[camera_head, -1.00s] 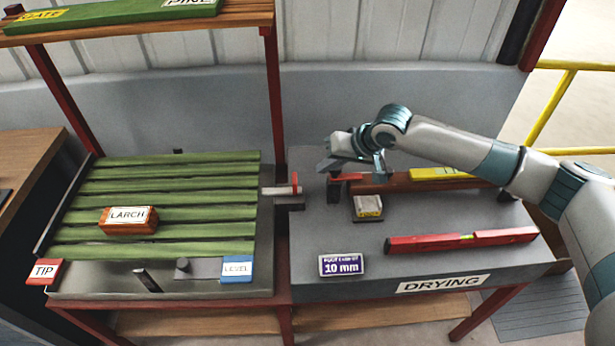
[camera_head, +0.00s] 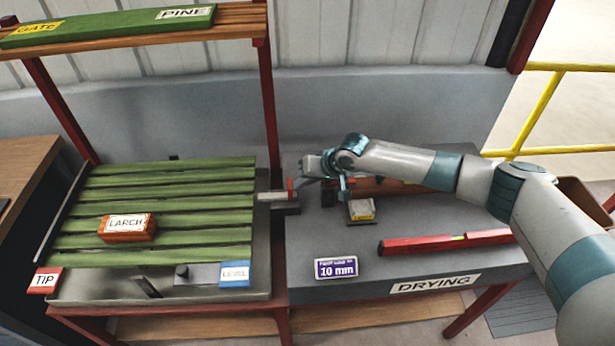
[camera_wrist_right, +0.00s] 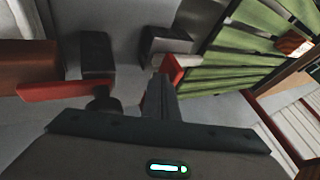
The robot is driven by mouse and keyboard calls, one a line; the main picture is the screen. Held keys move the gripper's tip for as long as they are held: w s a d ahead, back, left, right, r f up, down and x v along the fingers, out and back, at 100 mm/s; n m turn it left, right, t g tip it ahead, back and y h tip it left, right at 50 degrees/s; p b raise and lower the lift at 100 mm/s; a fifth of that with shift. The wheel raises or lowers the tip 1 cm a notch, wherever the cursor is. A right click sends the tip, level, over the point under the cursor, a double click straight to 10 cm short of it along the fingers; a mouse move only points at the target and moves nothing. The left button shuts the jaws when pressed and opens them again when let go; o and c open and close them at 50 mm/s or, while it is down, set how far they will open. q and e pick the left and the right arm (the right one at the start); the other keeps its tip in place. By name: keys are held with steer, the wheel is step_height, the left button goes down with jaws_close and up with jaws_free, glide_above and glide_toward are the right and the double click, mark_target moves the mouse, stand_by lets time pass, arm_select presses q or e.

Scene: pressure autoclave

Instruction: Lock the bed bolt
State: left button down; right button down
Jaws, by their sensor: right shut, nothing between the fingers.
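The bed bolt (camera_head: 272,196) is a pale bar with an upright red end plate (camera_head: 291,188), at the right edge of the slatted green bed (camera_head: 160,205). In the right wrist view the red plate (camera_wrist_right: 174,68) stands beside a dark block (camera_wrist_right: 165,41). My right gripper (camera_head: 303,181) is shut and empty, just right of the red plate. In the wrist view its fingertips (camera_wrist_right: 160,84) are close to the plate; I cannot tell whether they touch. My left gripper is not in view.
On the grey drying table (camera_head: 315,225) are a red level (camera_head: 445,241), a small yellow-topped block (camera_head: 361,210) and a 10 mm sign (camera_head: 336,268). A red bar (camera_wrist_right: 65,90) on a dark post shows near my gripper. An orange LARCH block (camera_head: 128,228) rests on the bed.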

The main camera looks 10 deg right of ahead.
mark_target(286, 197)
steer(key=shift+a+f, duration=0.1)
steer(key=shift+f, duration=0.1)
steer(key=a, duration=0.4)
steer(key=shift+w+a, duration=0.1)
steer(key=shift+a, duration=0.25)
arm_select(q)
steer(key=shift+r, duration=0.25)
arm_select(e)
steer(key=shift+r, duration=0.1)
arm_select(q)
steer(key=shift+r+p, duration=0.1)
steer(key=shift+p, duration=0.2)
arm_select(e)
steer(key=shift+a+r, duration=0.1)
